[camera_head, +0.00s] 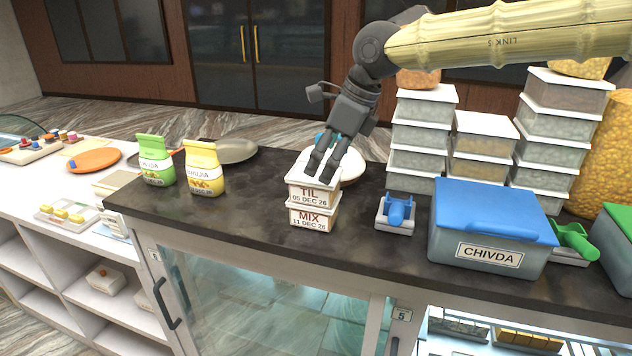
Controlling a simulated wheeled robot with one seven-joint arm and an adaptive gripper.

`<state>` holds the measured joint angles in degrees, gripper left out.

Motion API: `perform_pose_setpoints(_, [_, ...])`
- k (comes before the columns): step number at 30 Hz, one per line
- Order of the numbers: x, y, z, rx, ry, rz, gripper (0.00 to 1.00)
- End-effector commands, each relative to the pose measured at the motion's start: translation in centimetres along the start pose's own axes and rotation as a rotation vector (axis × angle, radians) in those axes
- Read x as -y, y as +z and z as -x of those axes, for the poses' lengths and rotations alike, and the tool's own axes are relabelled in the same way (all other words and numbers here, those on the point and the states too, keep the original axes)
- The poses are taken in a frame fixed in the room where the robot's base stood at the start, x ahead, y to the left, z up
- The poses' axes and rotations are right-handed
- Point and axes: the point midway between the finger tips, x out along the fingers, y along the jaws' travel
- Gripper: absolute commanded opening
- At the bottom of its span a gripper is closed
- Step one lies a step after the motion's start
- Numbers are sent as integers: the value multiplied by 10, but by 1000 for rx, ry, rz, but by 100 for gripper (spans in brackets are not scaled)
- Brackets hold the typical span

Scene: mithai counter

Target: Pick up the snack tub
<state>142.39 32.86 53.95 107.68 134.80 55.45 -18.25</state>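Two small white-lidded tubs are stacked near the front edge of the dark counter. The upper tub (310,195) is labelled TIL and the lower tub (307,217) is labelled MIX. My gripper (325,170) points down at the top of the TIL tub, its fingertips at or just over the lid. The fingers hide part of the lid. I cannot tell whether they touch the tub or grip anything. Other snack tubs stand in tall stacks (421,130) at the back right.
A blue-lidded CHIVDA bin (488,240) and a small scale with a blue scoop (396,212) stand to the right. A green pouch (155,160) and a yellow pouch (203,167) stand left. A pale round dish (350,168) is behind my gripper. Counter left of the tubs is clear.

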Motion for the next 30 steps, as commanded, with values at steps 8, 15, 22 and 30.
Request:
perform_pose_setpoints(8, [2,11,-27,-3,1,1,96])
perform_pose_setpoints(15, [1,10,-48,-1,1,2,96])
perform_pose_setpoints(22, [2,9,-49,0,0,2,96])
perform_pose_setpoints(30, [1,9,-50,0,1,1,96])
